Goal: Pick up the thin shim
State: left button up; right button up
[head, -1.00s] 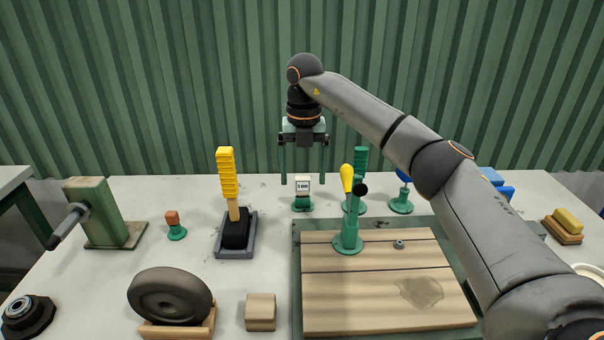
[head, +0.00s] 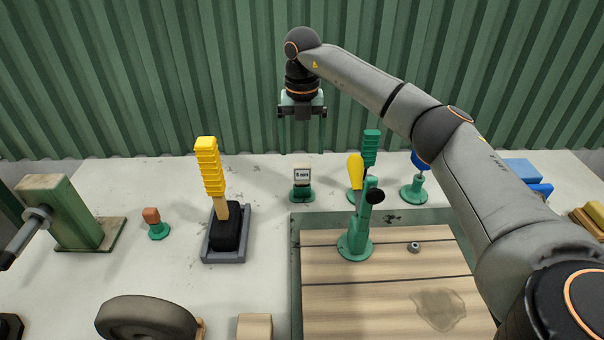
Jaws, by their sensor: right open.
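A small pale plate (head: 302,175) with a dark "mm" marking stands upright on a green round-based stand (head: 302,194) at the back middle of the table. It is the thing that best fits a shim, but I cannot tell its thickness. My right gripper (head: 302,146) points down, open and empty, its two green fingers spread. In the picture its tips are just above the plate, apart from it. How far they are from it in depth is unclear. My left gripper is not in view.
A yellow-handled brush (head: 211,172) stands in a grey tray at left. A green lever fixture (head: 357,240) stands on the wooden board (head: 350,300). Green stands with yellow and blue tops (head: 413,193) are at right. Bare table lies around the plate's stand.

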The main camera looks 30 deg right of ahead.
aim_at(302, 165)
notch_tip(302, 165, down, 8)
jog(key=shift+r, duration=0.25)
jog(key=shift+c, duration=0.3)
grip_shut()
dwell(0.5)
